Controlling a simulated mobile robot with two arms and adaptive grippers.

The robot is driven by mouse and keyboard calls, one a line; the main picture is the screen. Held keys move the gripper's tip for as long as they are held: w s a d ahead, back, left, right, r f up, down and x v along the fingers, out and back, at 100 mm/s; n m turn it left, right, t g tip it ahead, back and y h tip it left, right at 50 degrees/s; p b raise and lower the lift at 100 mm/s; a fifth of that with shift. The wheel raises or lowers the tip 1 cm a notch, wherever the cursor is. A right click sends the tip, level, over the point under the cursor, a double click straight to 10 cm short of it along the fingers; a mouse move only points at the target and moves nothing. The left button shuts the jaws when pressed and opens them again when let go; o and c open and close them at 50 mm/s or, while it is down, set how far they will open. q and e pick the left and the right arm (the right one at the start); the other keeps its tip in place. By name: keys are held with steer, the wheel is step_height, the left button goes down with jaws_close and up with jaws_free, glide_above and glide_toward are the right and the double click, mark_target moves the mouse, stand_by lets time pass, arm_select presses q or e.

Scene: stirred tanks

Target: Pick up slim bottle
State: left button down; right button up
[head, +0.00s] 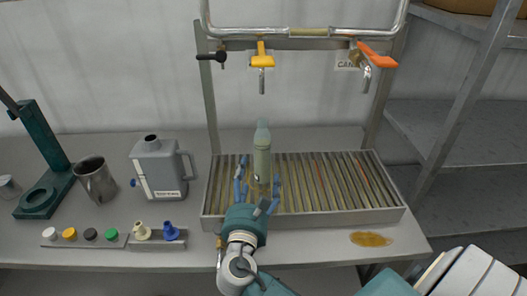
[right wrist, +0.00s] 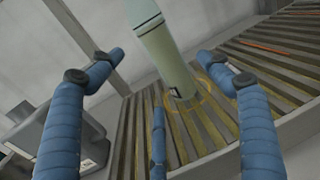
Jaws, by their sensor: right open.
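The slim bottle (head: 262,158) is pale green and stands upright on the slatted drip tray (head: 300,214), left of the tray's middle. My right gripper (head: 258,180) is open and just in front of the bottle, with its blue fingers spread to the left and right of the bottle's lower part. In the right wrist view the bottle (right wrist: 168,55) stands beyond and between the open fingers (right wrist: 165,80), with no finger visibly closed on it. My left gripper is not in view.
Taps on a pipe frame (head: 300,33) hang above the tray. A grey jug (head: 160,170), a metal beaker (head: 95,180) and a green stand (head: 45,175) are on the left of the bench. Several coloured caps lie at the front left. An amber spill (head: 371,239) lies at the front right.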

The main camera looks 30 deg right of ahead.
mark_target(258, 162)
steer(key=x, duration=0.3)
steer(key=shift+w+d+r+p, duration=0.1)
steer(key=shift+d+r+p, duration=0.1)
steer(key=shift+p, duration=0.1)
steer(key=shift+w+d, duration=0.15)
steer(key=shift+w, duration=0.1)
steer(key=p+x, duration=0.1)
steer(key=x, duration=0.3)
steer(key=shift+w+d+f+p, duration=0.1)
steer(key=shift+d+p, duration=0.05)
steer(key=shift+p, duration=0.2)
steer(key=shift+w+d+f, duration=0.2)
steer(key=shift+w+d, duration=0.1)
steer(key=shift+w, duration=0.1)
steer(key=c, duration=1.3)
steer(key=shift+r, duration=0.1)
steer(key=shift+c, duration=1)
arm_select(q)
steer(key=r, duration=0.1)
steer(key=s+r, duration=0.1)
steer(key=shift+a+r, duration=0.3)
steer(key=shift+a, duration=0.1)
